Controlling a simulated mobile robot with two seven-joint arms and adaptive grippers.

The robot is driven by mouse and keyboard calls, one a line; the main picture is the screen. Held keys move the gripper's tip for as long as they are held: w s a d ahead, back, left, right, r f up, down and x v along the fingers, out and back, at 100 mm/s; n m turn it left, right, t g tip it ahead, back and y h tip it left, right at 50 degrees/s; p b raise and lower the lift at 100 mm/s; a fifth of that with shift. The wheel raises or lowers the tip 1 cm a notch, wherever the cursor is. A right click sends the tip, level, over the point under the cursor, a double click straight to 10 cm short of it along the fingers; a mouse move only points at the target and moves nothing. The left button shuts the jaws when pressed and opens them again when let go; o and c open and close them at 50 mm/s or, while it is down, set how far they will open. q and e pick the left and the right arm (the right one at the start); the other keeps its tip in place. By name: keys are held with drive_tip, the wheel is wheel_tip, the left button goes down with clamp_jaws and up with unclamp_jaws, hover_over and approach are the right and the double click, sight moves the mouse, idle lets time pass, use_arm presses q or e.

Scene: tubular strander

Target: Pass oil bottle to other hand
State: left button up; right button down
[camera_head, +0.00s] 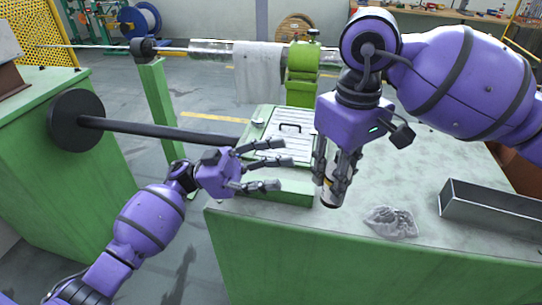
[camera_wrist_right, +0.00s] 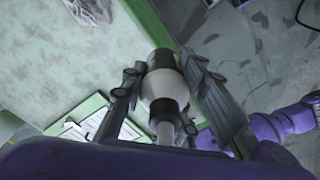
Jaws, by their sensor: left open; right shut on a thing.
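The oil bottle (camera_head: 328,195) is in my right gripper (camera_head: 330,178), white with dark bands. It hangs near vertical above the front part of the green table, and its lower end shows below the fingers. In the right wrist view the bottle (camera_wrist_right: 163,84) sits between the two finger sides of the right gripper (camera_wrist_right: 165,78). My left gripper (camera_head: 279,166) is open and empty, to the left of the bottle and apart from it. Its fingers point right towards the bottle. The upper part of the bottle is hidden by the right fingers in the head view.
The green table (camera_head: 370,270) has a pale top. A green box with a handle (camera_head: 290,128) stands behind my left gripper. A black rod with a disc (camera_head: 76,120) is at left.

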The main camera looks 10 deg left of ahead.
sight(325, 179)
use_arm(q)
drive_tip(key=d+g+y, duration=0.1)
drive_tip(key=d+y, duration=0.1)
drive_tip(key=d, duration=0.1)
drive_tip(key=s+d+m+g+y, duration=0.1)
drive_tip(key=d, duration=0.3)
drive_tip(key=s+d+g+y, duration=0.1)
drive_tip(key=d+y, duration=0.1)
drive_tip(key=d, duration=0.1)
drive_tip(key=shift+d+r+m+g+y, duration=0.2)
drive_tip(key=shift+r+m+g+y, duration=0.1)
drive_tip(key=shift+g, duration=0.1)
drive_tip(key=c, duration=1)
drive_tip(key=o, duration=1)
